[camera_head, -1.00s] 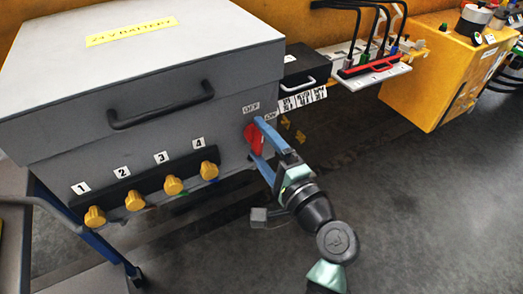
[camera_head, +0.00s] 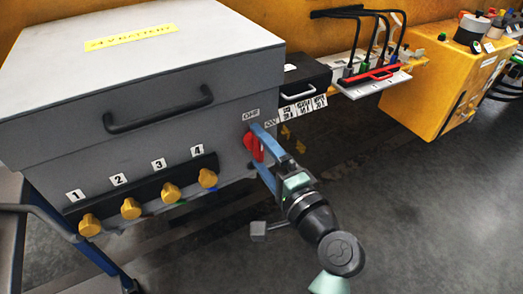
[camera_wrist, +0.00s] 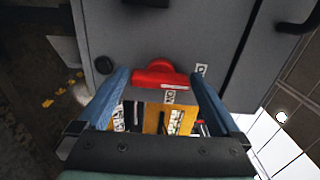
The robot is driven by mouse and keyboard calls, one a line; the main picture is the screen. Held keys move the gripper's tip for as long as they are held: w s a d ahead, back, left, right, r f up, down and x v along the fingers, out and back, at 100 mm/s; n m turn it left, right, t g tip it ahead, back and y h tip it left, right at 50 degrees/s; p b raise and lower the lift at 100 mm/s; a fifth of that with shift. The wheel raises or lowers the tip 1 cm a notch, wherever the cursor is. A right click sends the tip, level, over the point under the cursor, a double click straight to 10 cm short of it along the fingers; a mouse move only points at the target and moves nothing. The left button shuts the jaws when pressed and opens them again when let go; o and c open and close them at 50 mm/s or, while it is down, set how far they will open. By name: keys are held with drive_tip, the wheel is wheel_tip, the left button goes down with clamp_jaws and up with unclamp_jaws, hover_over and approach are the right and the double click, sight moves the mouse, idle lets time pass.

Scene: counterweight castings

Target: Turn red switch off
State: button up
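The red switch (camera_head: 252,146) is a rotary handle on the right part of the grey box's front, below a small white label (camera_head: 251,115). A second label (camera_head: 270,123) is to its right. My gripper (camera_head: 259,147) is at the switch, with its blue fingers spread. In the wrist view the red switch (camera_wrist: 160,74) lies between the two fingertips, and small gaps seem to show on both sides. My gripper (camera_wrist: 160,80) looks open there. I cannot tell whether a finger touches the switch.
The grey box (camera_head: 180,60) has a black lid handle (camera_head: 160,110) and several yellow knobs (camera_head: 131,208) at its lower front. A black box (camera_head: 303,78), a white power strip (camera_head: 385,82) and a yellow cabinet (camera_head: 440,80) stand to the right. The floor at lower right is clear.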

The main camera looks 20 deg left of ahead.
drive_tip(key=v, duration=1.3)
